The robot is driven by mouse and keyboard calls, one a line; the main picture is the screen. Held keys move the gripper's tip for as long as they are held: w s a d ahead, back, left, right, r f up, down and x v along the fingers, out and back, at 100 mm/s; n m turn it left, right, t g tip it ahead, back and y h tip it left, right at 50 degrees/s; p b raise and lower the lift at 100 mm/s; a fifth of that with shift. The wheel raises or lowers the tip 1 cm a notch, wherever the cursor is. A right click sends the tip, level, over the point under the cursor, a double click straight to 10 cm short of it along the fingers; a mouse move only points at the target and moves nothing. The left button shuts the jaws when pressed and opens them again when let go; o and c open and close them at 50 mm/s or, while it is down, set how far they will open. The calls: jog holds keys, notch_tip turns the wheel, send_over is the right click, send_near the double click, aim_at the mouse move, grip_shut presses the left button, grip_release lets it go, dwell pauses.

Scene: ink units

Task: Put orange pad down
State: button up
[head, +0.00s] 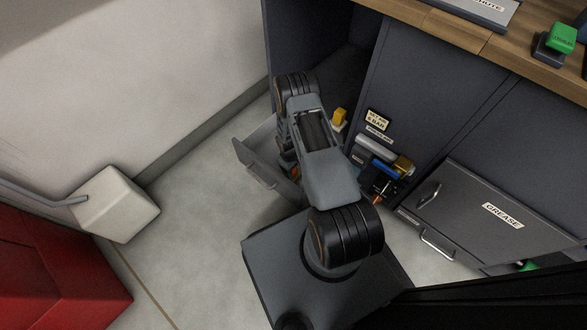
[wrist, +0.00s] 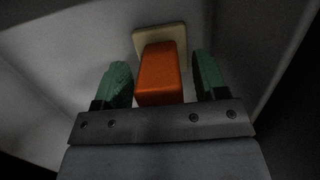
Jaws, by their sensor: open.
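The orange pad shows in the wrist view as an orange block (wrist: 158,74) on a pale square plate (wrist: 174,37). It lies inside a grey, light-walled space that looks like a drawer. My gripper (wrist: 162,80) is open, with one green finger on each side of the orange block and a visible gap on both sides. In the head view my arm reaches down to an open drawer (head: 262,168) at the base of the dark cabinet, and my arm hides the gripper and the pad there.
To the right of my arm are a yellow item (head: 339,117), small labelled units and a blue cylinder (head: 383,168). A GREASE drawer (head: 490,207) is further right. A wooden counter (head: 455,35) runs along the top.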

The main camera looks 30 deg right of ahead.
jog(key=r+p, duration=0.1)
jog(key=r, duration=0.2)
jog(key=w+r+p, duration=0.1)
jog(key=r, duration=0.3)
jog(key=r+p, duration=0.2)
jog(key=r, duration=0.2)
jog(key=shift+w+a, duration=0.3)
jog(key=shift+a, duration=0.05)
jog(key=a+r+m+t, duration=0.2)
jog(key=a+r, duration=0.1)
jog(key=r, duration=2.1)
jog(key=s+a+r+m+t, duration=0.1)
jog(key=s+a+r, duration=0.1)
jog(key=s+r, duration=0.5)
jog(key=s+a+r+m+t, duration=0.1)
jog(key=s+a+r, duration=0.2)
jog(key=s+r, duration=0.5)
jog(key=shift+s+a+y, duration=0.15)
jog(key=shift+s+y, duration=0.15)
jog(key=shift+r, duration=0.1)
